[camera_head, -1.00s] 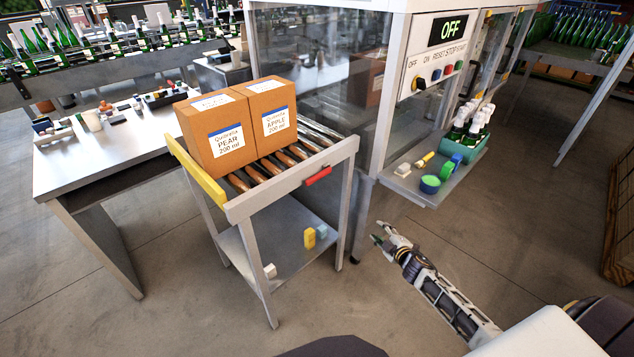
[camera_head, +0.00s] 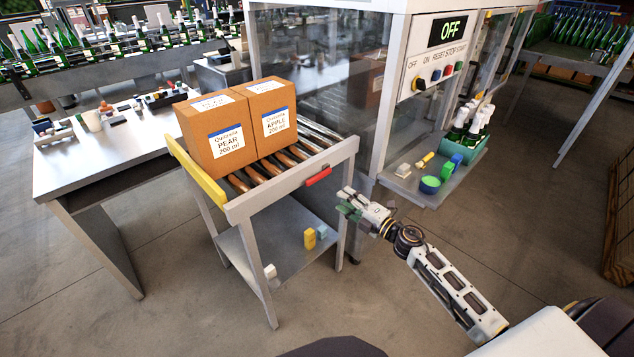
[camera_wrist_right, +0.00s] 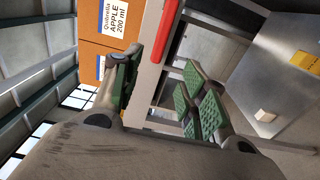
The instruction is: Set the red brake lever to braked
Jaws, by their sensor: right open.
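The red brake lever (camera_head: 318,177) sits on the right end of the front rail of the roller cart (camera_head: 290,190). In the right wrist view the red lever (camera_wrist_right: 167,32) shows as a long bar at the top, beyond the fingers. My right gripper (camera_head: 350,203) is open and empty, to the right of the lever and a little lower in the picture, apart from it. Its green-padded fingers (camera_wrist_right: 160,95) stand spread in the wrist view, with the cart's pale frame between them. My left gripper is not in view.
Two cardboard boxes (camera_head: 238,128) stand on the cart's rollers. A yellow bar (camera_head: 196,172) lines its left edge. A machine with a side shelf (camera_head: 425,188) stands behind my right gripper. A worktable (camera_head: 115,150) is at left. The floor in front is clear.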

